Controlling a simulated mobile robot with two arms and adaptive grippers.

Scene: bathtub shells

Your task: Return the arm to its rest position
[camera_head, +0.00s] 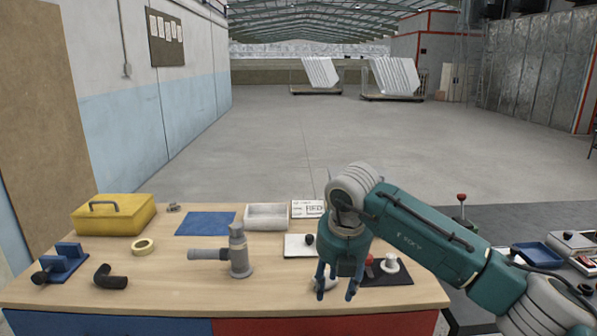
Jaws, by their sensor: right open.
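My right arm comes in from the lower right, and its right gripper (337,285) points down over the right part of the wooden workbench (160,291). Its blue fingers are spread apart and open. A small whitish object (325,284) shows close behind or between the fingers; I cannot tell whether they touch it. My left gripper is not in view.
On the bench are a yellow toolbox (113,214), blue vise (60,263), black elbow (110,276), tape roll (143,246), blue mat (205,223), grey fitting (238,250) and grey tray (266,217). A black mat (395,277) lies right of the gripper. Open floor lies beyond.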

